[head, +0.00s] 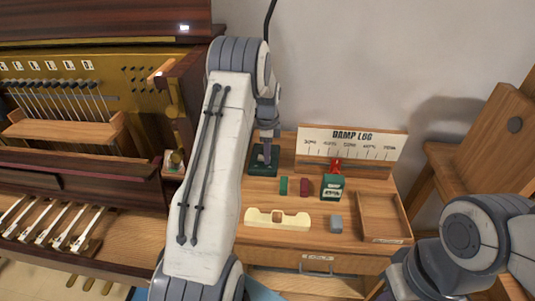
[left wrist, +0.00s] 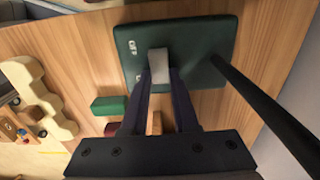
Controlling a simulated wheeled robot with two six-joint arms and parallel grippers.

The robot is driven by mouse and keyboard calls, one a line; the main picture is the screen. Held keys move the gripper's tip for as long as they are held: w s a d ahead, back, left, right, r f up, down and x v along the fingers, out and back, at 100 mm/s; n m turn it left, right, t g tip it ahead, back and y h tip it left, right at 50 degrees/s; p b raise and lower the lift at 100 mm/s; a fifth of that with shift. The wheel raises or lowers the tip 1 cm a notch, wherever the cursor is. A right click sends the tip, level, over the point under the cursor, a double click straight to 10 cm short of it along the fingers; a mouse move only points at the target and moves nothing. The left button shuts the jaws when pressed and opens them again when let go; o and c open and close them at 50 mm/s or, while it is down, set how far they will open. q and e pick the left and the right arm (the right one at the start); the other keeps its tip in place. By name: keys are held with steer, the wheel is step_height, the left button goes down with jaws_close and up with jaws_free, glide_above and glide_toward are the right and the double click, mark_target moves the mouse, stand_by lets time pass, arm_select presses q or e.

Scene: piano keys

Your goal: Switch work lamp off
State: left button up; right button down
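The work lamp's dark green base (head: 259,170) sits at the back left of the wooden desk; it also shows in the left wrist view (left wrist: 205,35). White letters "OFF" are on the base, with a second label partly hidden by a finger. A grey switch lever (left wrist: 157,62) stands on the base. My left gripper (head: 266,150) reaches down over the base. In the left wrist view its two fingers (left wrist: 160,78) lie close on both sides of the lever and appear shut on it. The lamp's black stem (left wrist: 265,100) rises beside the gripper. My right gripper is out of view.
A green block (head: 283,186), a dark red block (head: 304,187), a green box (head: 331,188), a cream notched piece (head: 277,219) and a grey cube (head: 336,224) lie on the desk. A "DAMP LOG" board (head: 352,138) stands behind. An open piano (head: 80,150) is left, a wooden chair (head: 480,145) right.

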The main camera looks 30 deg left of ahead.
arm_select(q)
jaws_close()
steer(key=shift+s+a+h, duration=0.15)
steer(key=shift+a+h, duration=0.1)
steer(key=shift+h, duration=0.35)
steer(key=shift+s+a+f+t+h+b, duration=0.1)
steer(key=shift+a+t+h+b, duration=0.05)
steer(key=shift+t+h+b, duration=0.35)
steer(key=shift+a+f+t+h+b, duration=0.1)
steer(key=shift+t+h+b, duration=0.2)
steer(key=shift+h+b, duration=0.25)
steer(key=shift+r+h, duration=0.25)
steer(key=shift+r, duration=0.05)
steer(key=o, duration=0.7)
jaws_free()
steer(key=shift+r, duration=0.1)
